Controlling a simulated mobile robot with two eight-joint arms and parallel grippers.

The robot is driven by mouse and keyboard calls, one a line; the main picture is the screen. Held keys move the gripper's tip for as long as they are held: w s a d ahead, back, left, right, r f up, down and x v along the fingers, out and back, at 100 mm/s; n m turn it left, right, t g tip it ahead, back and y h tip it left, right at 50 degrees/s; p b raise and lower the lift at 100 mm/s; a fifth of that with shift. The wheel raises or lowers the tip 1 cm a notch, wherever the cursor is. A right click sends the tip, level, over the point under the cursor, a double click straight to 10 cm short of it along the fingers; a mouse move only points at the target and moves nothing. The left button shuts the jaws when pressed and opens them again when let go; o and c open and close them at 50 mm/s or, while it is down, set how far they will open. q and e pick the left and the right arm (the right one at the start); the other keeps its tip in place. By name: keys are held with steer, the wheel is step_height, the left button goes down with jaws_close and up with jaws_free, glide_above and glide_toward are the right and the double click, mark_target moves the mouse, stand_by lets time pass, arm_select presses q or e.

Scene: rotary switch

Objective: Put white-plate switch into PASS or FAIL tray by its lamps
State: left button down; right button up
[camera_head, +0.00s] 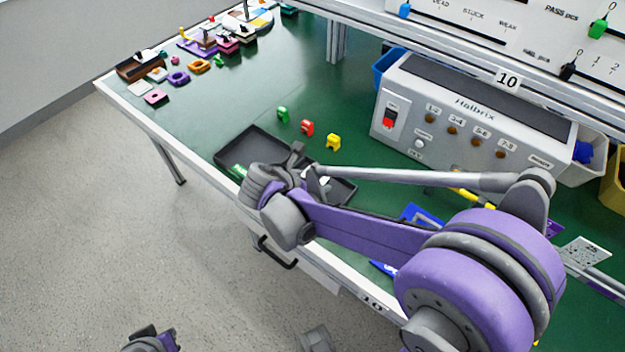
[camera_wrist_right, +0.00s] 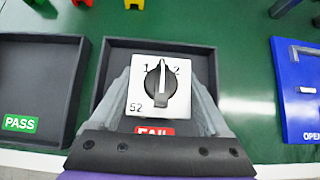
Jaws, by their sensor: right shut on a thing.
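My right gripper (camera_wrist_right: 160,100) is shut on the white-plate switch (camera_wrist_right: 138,108). The switch has a black knob whose white line points up between 1 and 2, and "52" is printed at its lower left. It is held above the dark FAIL tray (camera_wrist_right: 205,70), whose red label is partly hidden. The PASS tray (camera_wrist_right: 45,75) with a green label lies to the left, empty in the wrist view. In the head view my right arm covers much of the trays. The Halbrix tester (camera_head: 470,115) has four brownish lamps, which look unlit. A grey and purple part at the bottom edge may be my left gripper (camera_head: 150,342).
Green, red and yellow blocks (camera_head: 307,128) stand behind the trays. Several coloured parts (camera_head: 178,77) lie at the far left. The green table (camera_head: 270,75) is clear between them.

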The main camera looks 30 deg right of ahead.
steer(key=o, duration=1.4)
steer(key=shift+f, duration=0.1)
